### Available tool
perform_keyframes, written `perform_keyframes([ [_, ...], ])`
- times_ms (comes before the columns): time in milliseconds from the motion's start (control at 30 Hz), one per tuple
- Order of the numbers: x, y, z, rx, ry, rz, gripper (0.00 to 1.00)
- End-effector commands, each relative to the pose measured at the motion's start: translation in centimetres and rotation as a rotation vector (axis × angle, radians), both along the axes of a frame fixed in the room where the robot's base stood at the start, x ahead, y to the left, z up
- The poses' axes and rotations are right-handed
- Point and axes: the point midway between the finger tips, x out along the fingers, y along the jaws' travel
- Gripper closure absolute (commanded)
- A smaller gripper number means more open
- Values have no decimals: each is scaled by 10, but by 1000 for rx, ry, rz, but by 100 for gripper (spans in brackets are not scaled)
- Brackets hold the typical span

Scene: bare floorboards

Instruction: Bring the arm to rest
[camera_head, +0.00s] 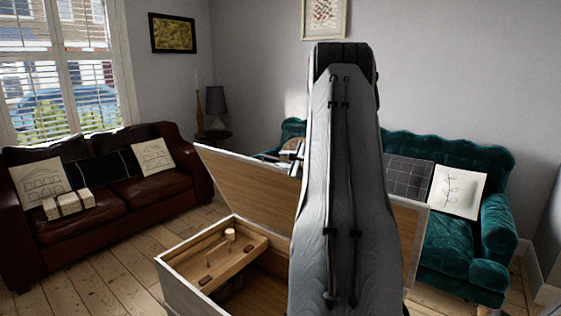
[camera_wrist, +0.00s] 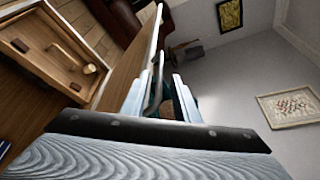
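My arm stands upright in the middle of the head view and hides much of the scene behind it. My gripper (camera_wrist: 160,95) shows in the wrist view with its two pale fingers apart. I see no object clearly held between them; a dark curved strip and a brown patch show in the gap, and I cannot tell what they are. In the head view, a small part of the gripper (camera_head: 287,157) shows left of the arm, close to the raised lid's upper edge. I cannot tell whether it touches the lid.
An open wooden chest (camera_head: 180,278) stands in front of me, its lid (camera_head: 240,185) raised. A wooden tray (camera_head: 215,262) with a small pale cylinder (camera_head: 230,234) sits inside. A brown sofa (camera_head: 120,205) is at left, a green sofa (camera_head: 445,240) behind the chest. Floorboards (camera_head: 110,280) are clear at left.

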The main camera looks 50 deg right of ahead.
Motion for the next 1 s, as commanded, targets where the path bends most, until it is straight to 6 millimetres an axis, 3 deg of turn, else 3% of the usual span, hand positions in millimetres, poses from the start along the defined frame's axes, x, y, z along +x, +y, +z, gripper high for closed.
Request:
perform_keyframes([
  [433, 0, 0, 0, -1, 1, -1, 72],
  [567, 8, 12, 2, -42, 25, 3, 72],
  [667, 21, 39, 3, -135, 83, 13, 72],
  [767, 35, 81, 0, -275, 184, 38, 72],
  [900, 42, 151, -9, -490, 364, 114, 72],
  [1000, 36, 204, -20, -633, 497, 200, 72],
])
